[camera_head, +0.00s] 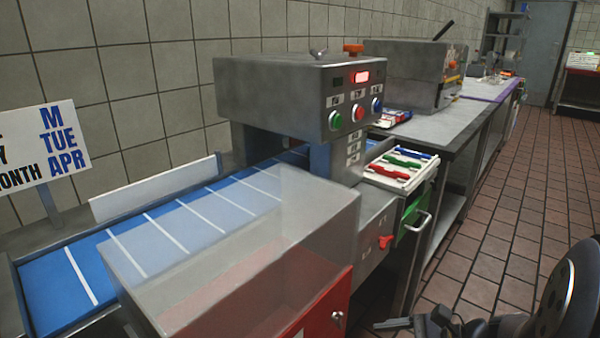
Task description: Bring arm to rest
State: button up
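My arm (563,305) shows as a dark, rounded link at the lower right corner. A dark part that looks like my gripper (425,322) shows at the bottom edge, low in front of the counter and over the tiled floor. It is cut off by the picture edge, and I cannot tell whether its fingers are open or shut. Nothing is seen held in it.
A blue conveyor belt (132,252) with white lines runs into a grey machine (300,95). A clear box (240,250) stands before it. The brick-tiled floor (500,200) is clear at right.

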jog(key=s+a+f+n+g+h+b, duration=0.1)
jog(key=s+a+f+n+h, duration=0.2)
jog(key=s+n, duration=0.3)
jog(key=s+a+f+n+g+h+b, duration=0.2)
jog(key=s+f+n+h, duration=0.3)
jog(key=n, duration=0.5)
jog(key=shift+s+a+f+n, duration=0.4)
jog(key=shift+s+a+f, duration=0.35)
jog(key=shift+s, duration=0.25)
jog(key=shift+d, duration=0.1)
